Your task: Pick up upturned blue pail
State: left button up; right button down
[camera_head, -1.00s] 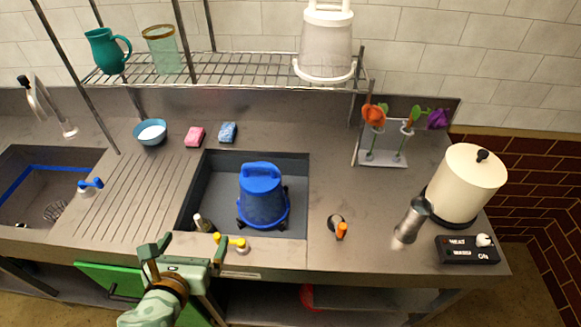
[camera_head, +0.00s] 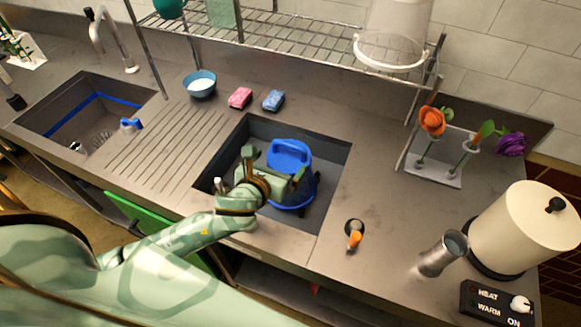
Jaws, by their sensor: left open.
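The upturned blue pail (camera_head: 291,158) stands in the right sink basin (camera_head: 328,163), its closed end and handle part facing up and its wide rim at the bottom. My left gripper (camera_head: 274,164) is at the left front side of the pail, with its jaws open. It covers part of the pail's left side in this view. I cannot tell whether a finger touches the pail. My right gripper is not in view.
A pink sponge (camera_head: 240,97), a blue sponge (camera_head: 273,100) and a blue bowl (camera_head: 200,84) sit behind the basin. A flower holder (camera_head: 437,165), metal cup (camera_head: 443,254) and cream urn (camera_head: 521,229) stand right. The wire shelf (camera_head: 290,40) hangs above.

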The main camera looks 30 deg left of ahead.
aim_at(286, 162)
pick_arm(q)
jog(key=x, duration=0.2)
jog(key=b+x, duration=0.1)
jog(key=x, duration=0.1)
jog(key=shift+w+d+f+b, duration=0.1)
jog(key=shift+w+f+b, duration=0.15)
jog(key=shift+f+b, duration=0.1)
jog(key=shift+w, duration=0.3)
jog(key=shift+s, duration=0.1)
jog(key=shift+c, duration=0.9)
jog(key=c, duration=1.1)
